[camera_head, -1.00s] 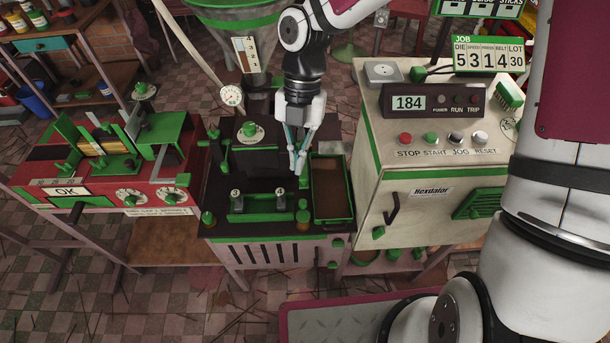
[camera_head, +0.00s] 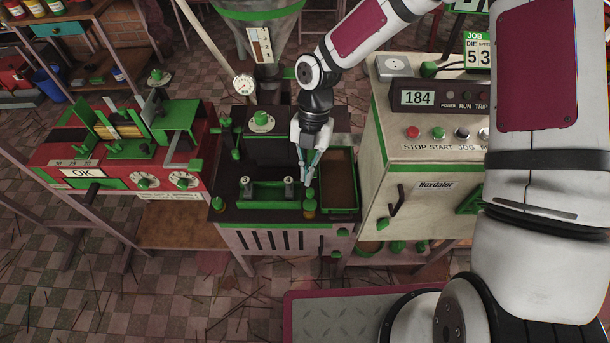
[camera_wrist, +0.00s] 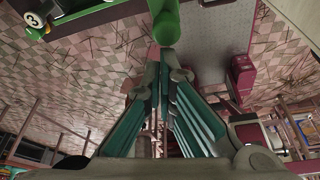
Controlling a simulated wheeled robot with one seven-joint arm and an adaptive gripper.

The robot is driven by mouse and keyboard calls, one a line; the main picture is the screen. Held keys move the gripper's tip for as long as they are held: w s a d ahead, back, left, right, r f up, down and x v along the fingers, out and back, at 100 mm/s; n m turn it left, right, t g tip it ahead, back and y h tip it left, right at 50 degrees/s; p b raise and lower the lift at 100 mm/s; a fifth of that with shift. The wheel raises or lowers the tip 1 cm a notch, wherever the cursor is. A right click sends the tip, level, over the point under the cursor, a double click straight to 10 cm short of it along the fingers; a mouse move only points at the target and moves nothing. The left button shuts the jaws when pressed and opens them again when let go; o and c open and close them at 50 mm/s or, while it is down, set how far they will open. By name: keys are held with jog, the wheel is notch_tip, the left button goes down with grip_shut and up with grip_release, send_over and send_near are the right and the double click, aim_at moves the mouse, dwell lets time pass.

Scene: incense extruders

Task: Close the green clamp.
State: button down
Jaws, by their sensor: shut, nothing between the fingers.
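The dark-topped extruder bench (camera_head: 232,213) stands in the middle of the head view with several green fittings. A green crossbar (camera_head: 268,194) sits at its front by the posts marked 3 and 4. A green-capped post (camera_head: 309,193) stands right of them. I cannot tell for sure which green part is the clamp. My gripper (camera_head: 308,182) is shut and empty, pointing down just above or beside this post. In the wrist view, a rounded green piece (camera_wrist: 166,22) is just ahead of my fingertips (camera_wrist: 163,72); contact is not clear.
A green-rimmed tray (camera_head: 340,184) is right of my gripper. The cream control cabinet (camera_head: 430,165), reading 184, stands further right. A red machine (camera_head: 120,180) with an OK plate is at left. A marker with number 3 (camera_wrist: 33,18) shows in the wrist view.

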jog(key=shift+w, duration=0.15)
jog(key=w+b, duration=0.2)
jog(key=w, duration=0.2)
jog(key=shift+w+d+b, duration=0.1)
jog(key=shift+w+b, duration=0.1)
jog(key=shift+b, duration=0.2)
dwell(0.3)
